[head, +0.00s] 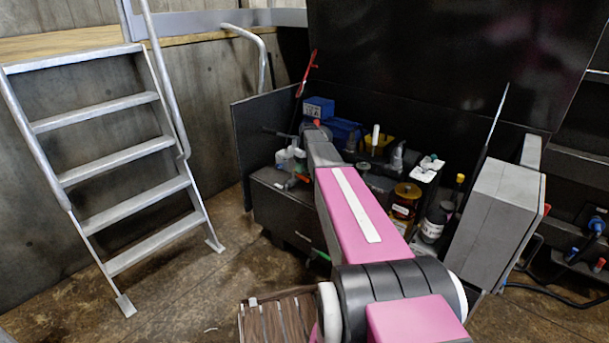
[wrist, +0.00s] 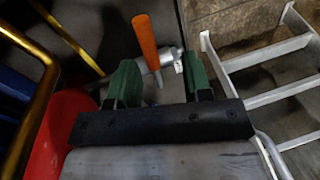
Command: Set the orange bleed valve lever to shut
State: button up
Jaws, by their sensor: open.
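The orange lever (wrist: 147,42) of the bleed valve shows in the wrist view. It stands up and leans slightly, its lower end meeting a silver valve body (wrist: 169,58). My gripper (wrist: 160,68) has its two green fingers spread apart, one on each side in the picture. The lever appears in the gap, nearer the left finger, and no contact is visible. How far the lever lies beyond the fingertips is hard to tell.
A metal step ladder (head: 120,150) stands at left. The dark bench (head: 285,205) holds bottles, a blue box (head: 319,108) and other items. A grey box (head: 495,222) is right of my arm. In the wrist view, a red object (wrist: 62,125) and yellow pipe (wrist: 38,100) are at left.

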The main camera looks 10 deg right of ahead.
jog(key=s+a+r, duration=0.4)
jog(key=a+r, duration=0.2)
jog(key=a, duration=0.4)
jog(key=shift+s+r, duration=0.15)
jog(key=shift+s, duration=0.05)
jog(key=c, duration=0.7)
jog(key=f+h, duration=0.1)
jog(key=f, duration=0.1)
jog(key=s+f+h, duration=0.1)
jog(key=f+h, duration=0.1)
jog(key=s+f+m+h, duration=0.1)
jog(key=f, duration=0.1)
jog(key=shift+s+d+h, duration=0.15)
jog(key=shift+d+h, duration=0.1)
jog(key=shift+h, duration=0.05)
grip_shut()
jog(key=n+t+h, duration=0.1)
jog(key=t+h, duration=0.8)
jog(key=h, duration=0.2)
send_near(303, 179)
jog(key=x, duration=0.7)
jog(key=shift+w+d, duration=0.15)
jog(key=shift+w, duration=0.1)
